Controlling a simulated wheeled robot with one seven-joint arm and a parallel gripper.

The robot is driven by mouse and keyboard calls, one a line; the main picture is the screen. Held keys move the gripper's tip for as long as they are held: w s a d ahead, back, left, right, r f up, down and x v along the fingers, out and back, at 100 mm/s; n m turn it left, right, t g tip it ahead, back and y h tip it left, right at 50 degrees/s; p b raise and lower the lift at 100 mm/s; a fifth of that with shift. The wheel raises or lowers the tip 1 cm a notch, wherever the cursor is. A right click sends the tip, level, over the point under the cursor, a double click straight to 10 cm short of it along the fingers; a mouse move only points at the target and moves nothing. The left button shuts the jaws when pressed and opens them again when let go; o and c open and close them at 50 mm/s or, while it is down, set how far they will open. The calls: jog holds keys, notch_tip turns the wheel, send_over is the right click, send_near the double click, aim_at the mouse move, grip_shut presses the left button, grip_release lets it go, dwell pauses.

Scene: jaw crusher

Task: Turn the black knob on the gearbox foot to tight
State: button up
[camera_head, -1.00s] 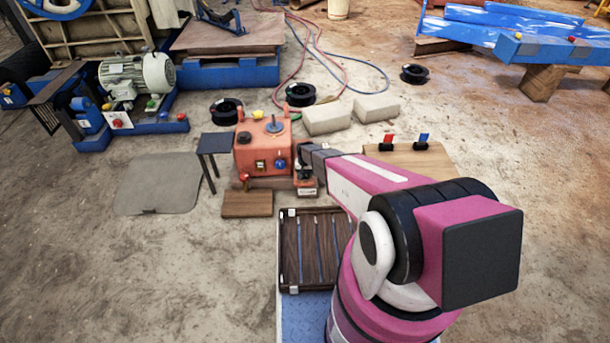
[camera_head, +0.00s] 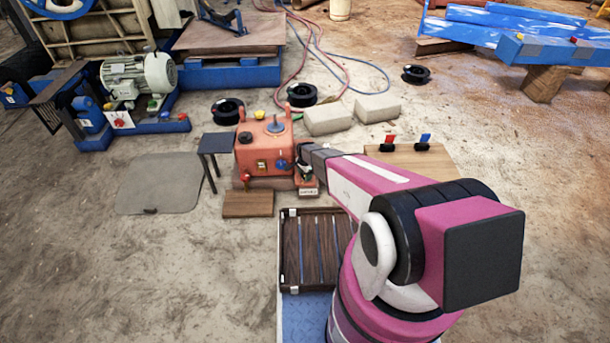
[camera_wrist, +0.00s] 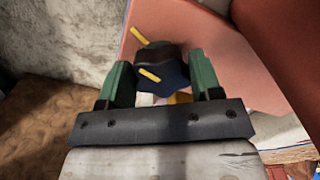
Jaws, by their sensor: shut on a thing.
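The orange gearbox (camera_head: 263,158) stands on the ground in the head view, left of my arm's end. In the wrist view, the black knob (camera_wrist: 160,58) sits against an orange surface (camera_wrist: 215,65). One yellow mark lies on the knob's near side and another yellow mark (camera_wrist: 140,38) lies just past its far edge. The two marks are not in one line. My gripper (camera_wrist: 160,80) has its green fingers on either side of the knob and is shut on it. In the head view, my gripper (camera_head: 306,176) is at the gearbox's right lower corner, where the knob is too small to make out.
A small dark stand (camera_head: 214,143) is left of the gearbox, and a wooden board (camera_head: 248,204) lies in front of it. Pale blocks (camera_head: 327,119) lie behind to the right. A slatted crate (camera_head: 290,250) is nearer me. Open ground lies at the left.

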jog(key=shift+m, duration=0.7)
jog(key=o, duration=0.9)
jog(key=shift+r, duration=0.15)
notch_tip(320, 180, up, 10)
jog(key=shift+r, duration=0.25)
jog(key=s+d+r+n, duration=0.4)
jog(key=s+r, duration=0.5)
jog(key=r, duration=0.1)
jog(key=s+d+r+n, duration=0.4)
jog(key=s+d+r, duration=0.1)
jog(key=s+r, duration=0.4)
jog(key=s+d+r+n, duration=0.4)
jog(key=s+d+r, duration=0.1)
jog(key=s+r, duration=0.4)
notch_tip(320, 180, up, 2)
jog(key=shift+n, duration=0.4)
